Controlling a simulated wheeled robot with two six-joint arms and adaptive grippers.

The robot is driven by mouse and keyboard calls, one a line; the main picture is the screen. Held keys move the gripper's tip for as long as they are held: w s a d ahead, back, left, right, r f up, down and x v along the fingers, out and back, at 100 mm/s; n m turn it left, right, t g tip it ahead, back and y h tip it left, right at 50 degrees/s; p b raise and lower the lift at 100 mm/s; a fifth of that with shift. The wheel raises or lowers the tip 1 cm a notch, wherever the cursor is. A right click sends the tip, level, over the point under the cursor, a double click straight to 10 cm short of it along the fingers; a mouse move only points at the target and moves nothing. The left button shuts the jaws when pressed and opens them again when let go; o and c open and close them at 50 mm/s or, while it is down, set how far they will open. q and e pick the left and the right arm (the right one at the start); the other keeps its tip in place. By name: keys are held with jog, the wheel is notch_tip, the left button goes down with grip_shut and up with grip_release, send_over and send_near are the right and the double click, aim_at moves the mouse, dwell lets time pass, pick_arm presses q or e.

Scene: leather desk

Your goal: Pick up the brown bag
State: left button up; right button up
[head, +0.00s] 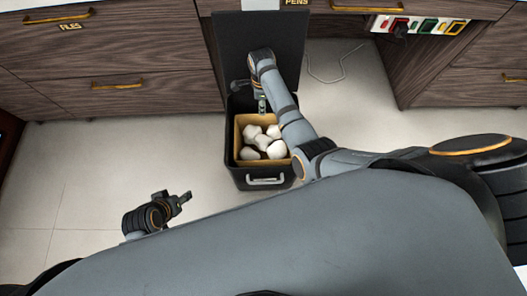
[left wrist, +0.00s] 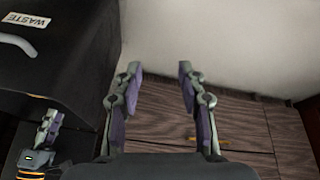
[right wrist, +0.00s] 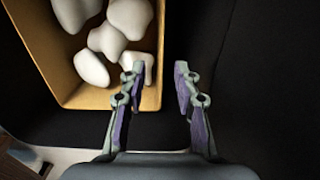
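The brown bag (head: 238,138) is an open-topped tan container with several white rounded lumps in it. It sits inside a black bin (head: 262,182) labelled WASTE, and also shows in the right wrist view (right wrist: 95,98). My right gripper (head: 262,106) is at the bag's far edge in the head view. Its fingers (right wrist: 158,68) are open and empty. In the right wrist view, the bag's rim lies between the fingertips; I cannot tell how deep they reach. My left gripper (head: 186,198) is open and empty, left of the bin; its fingers also show in the left wrist view (left wrist: 160,70).
The bin's black lid (head: 245,45) stands upright behind it. Wooden drawers (head: 110,65) and a desk front are at the back. A power strip (head: 425,25) hangs at the upper right. The pale tiled floor (head: 90,170) left of the bin is clear.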

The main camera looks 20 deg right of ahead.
notch_tip(320, 180, down, 2)
jog(key=shift+f, duration=0.1)
jog(key=shift+d+f+b, duration=0.1)
jog(key=shift+f+b, duration=0.75)
pick_arm(q)
jog(key=w+r+t, duration=0.7)
jog(key=w+r, duration=0.1)
jog(key=w, duration=0.3)
pick_arm(e)
jog(key=shift+f+b, duration=0.3)
jog(key=shift+f, duration=0.1)
jog(key=shift+f+b, duration=0.45)
jog(key=shift+f, duration=0.25)
jog(key=shift+f+b, duration=0.35)
jog(key=shift+f, duration=0.2)
pick_arm(q)
jog(key=w+r+t, duration=0.3)
jog(key=r, duration=0.4)
jog(key=w+a+r+t, duration=0.1)
jog(key=w+r+t, duration=0.2)
jog(key=r, duration=0.5)
jog(key=shift+t, duration=0.7)
pick_arm(e)
grip_shut()
pick_arm(q)
jog(key=shift+w+a+r, duration=0.1)
pick_arm(e)
jog(key=shift+w, duration=0.1)
